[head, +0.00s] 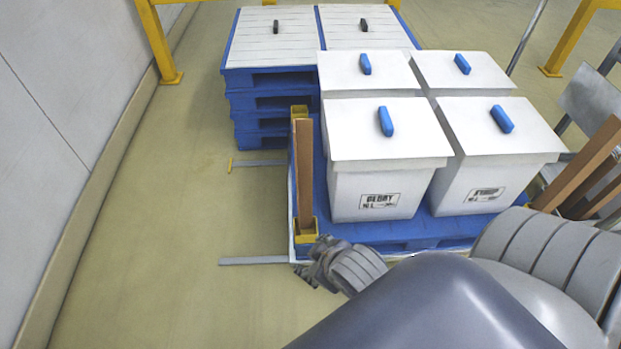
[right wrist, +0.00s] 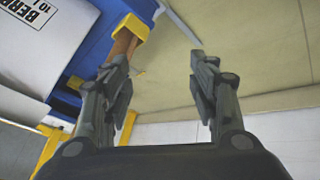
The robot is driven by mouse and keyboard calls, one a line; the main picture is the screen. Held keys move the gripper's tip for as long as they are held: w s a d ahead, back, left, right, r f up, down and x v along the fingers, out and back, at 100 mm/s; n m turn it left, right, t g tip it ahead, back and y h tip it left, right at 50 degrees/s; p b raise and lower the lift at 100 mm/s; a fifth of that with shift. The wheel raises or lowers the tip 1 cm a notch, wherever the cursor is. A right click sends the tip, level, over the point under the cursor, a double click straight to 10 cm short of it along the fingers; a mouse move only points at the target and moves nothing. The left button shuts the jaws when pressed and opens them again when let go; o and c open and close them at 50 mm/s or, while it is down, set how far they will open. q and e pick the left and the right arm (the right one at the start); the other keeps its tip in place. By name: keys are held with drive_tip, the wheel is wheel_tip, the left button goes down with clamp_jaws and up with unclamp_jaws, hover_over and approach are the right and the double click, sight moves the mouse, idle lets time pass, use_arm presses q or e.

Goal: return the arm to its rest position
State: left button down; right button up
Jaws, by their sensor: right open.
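My right arm comes in from the lower right of the head view and ends in my right gripper (head: 318,268), just in front of the near left corner of the blue pallet. In the right wrist view the right gripper (right wrist: 158,62) is open, with its two fingers well apart and nothing between them. Part of the brown corner post (right wrist: 124,42) shows behind the left finger; I cannot tell if they touch. My left gripper is not in view.
Several white lidded boxes (head: 375,185) with blue handles stand on a blue pallet (head: 425,232). A brown post (head: 304,175) rises at its near left corner. A stack of blue pallets (head: 270,100) stands behind. Floor (head: 150,240) to the left is mostly clear, up to the wall (head: 60,110).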

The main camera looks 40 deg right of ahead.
drive_tip(key=a+m, duration=0.1)
drive_tip(key=s+a+m+y, duration=0.1)
drive_tip(key=shift+s+a+r+g+y, duration=0.2)
drive_tip(key=shift+a+r+g+y, duration=0.1)
drive_tip(key=shift+r, duration=0.1)
